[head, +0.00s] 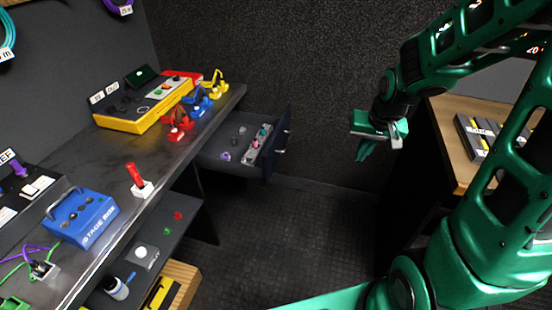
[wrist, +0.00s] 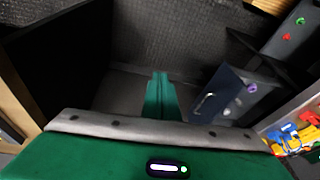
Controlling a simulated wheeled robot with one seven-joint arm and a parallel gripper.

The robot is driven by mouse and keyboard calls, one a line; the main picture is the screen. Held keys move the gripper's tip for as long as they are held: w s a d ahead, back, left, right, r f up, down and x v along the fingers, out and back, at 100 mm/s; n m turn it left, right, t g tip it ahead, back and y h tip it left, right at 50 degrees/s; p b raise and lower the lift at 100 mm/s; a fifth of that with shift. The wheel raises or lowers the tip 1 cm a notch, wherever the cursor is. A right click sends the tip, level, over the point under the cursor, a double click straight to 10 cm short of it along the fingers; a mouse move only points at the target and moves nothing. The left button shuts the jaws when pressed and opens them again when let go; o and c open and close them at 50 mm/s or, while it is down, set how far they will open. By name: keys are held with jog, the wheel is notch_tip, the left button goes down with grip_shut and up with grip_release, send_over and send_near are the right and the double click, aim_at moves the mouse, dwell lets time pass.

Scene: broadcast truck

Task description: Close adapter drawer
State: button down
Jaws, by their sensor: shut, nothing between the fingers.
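The adapter drawer (head: 223,158) is pulled out from under the dark counter in the head view, with small adapters and a grey strip of connectors inside. Its dark front with a metal handle (head: 280,141) faces right, towards my arm. In the wrist view the drawer front (wrist: 215,92) shows right of my fingers, tilted in the picture. My gripper (head: 367,147) is shut and empty, in the air to the right of the drawer and apart from it. Its green fingers show together in the wrist view (wrist: 160,97).
The counter (head: 105,190) holds a yellow box (head: 145,115), coloured clamps, a red-handled switch (head: 138,180) and a blue stage box (head: 80,217). A lower shelf (head: 165,235) holds small parts. A wooden-topped bench (head: 455,150) stands right. The floor between is clear.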

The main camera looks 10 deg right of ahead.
jog(key=w+a+f+t+y, duration=0.2)
jog(key=w+a+f, duration=0.45)
jog(key=w, duration=0.25)
jog(key=t+y, duration=0.1)
send_near(271, 161)
notch_tip(271, 161, down, 4)
jog(key=w, duration=0.2)
jog(key=shift+w+a, duration=0.25)
jog(key=shift+w, duration=0.1)
